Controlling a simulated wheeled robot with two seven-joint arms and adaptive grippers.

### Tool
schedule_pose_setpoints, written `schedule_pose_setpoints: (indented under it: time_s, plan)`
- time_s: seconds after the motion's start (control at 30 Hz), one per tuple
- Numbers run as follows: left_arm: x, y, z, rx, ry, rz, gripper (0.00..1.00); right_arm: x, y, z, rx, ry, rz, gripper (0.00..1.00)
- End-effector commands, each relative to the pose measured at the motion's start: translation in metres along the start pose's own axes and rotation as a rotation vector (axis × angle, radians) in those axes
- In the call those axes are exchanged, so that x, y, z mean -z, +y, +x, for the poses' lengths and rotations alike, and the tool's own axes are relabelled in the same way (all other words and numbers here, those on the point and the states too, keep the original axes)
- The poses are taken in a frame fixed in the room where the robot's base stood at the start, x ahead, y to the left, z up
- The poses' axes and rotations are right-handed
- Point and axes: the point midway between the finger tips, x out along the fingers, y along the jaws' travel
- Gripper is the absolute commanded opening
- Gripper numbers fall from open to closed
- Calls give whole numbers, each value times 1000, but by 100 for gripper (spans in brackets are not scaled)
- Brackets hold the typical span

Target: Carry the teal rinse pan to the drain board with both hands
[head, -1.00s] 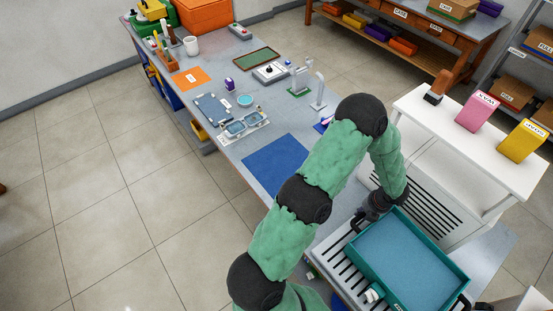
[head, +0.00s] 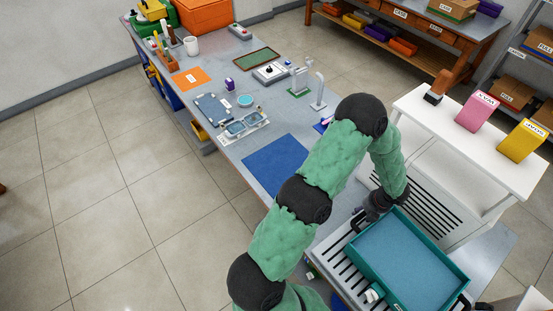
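The teal rinse pan (head: 437,246) is at the lower right in the head view, with a blue inside. It lies over a pale board with dark slots (head: 342,268), which shows along its left side. A black handle (head: 357,221) is at the pan's upper-left end, and another dark handle (head: 462,303) shows at its lower-right corner. My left gripper (head: 373,209) is just above the upper-left handle, pointing down. Its fingers are small and dark, so I cannot tell whether they touch the handle. My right gripper is out of view.
A white shelf stand (head: 455,135) with a brush, a pink box and a yellow box stands behind the pan. More slots (head: 425,208) show beneath it. A small white item (head: 374,293) sits at the pan's near side. A blue mat (head: 275,166) lies left of my arm.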

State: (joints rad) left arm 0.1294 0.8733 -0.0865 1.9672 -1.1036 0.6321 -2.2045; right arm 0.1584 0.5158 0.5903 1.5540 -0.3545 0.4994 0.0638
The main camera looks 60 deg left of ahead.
Motion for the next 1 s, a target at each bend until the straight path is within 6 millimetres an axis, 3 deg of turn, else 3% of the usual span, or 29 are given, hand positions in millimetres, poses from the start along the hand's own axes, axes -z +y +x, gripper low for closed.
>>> schedule_pose_setpoints:
  time_s: [0.1,0.13,0.2,0.23,0.63,1.0]
  plan:
    - [1,-2,1,2,3,2,56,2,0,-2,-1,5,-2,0]
    - [4,-3,3,3,8,4,56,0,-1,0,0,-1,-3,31]
    - [4,-3,3,3,9,5,56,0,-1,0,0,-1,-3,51]
    - [4,-3,3,3,9,5,56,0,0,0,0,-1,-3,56]
    - [4,-2,1,2,8,4,56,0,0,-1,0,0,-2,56]
    - [2,-2,-15,2,5,3,56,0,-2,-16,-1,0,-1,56]
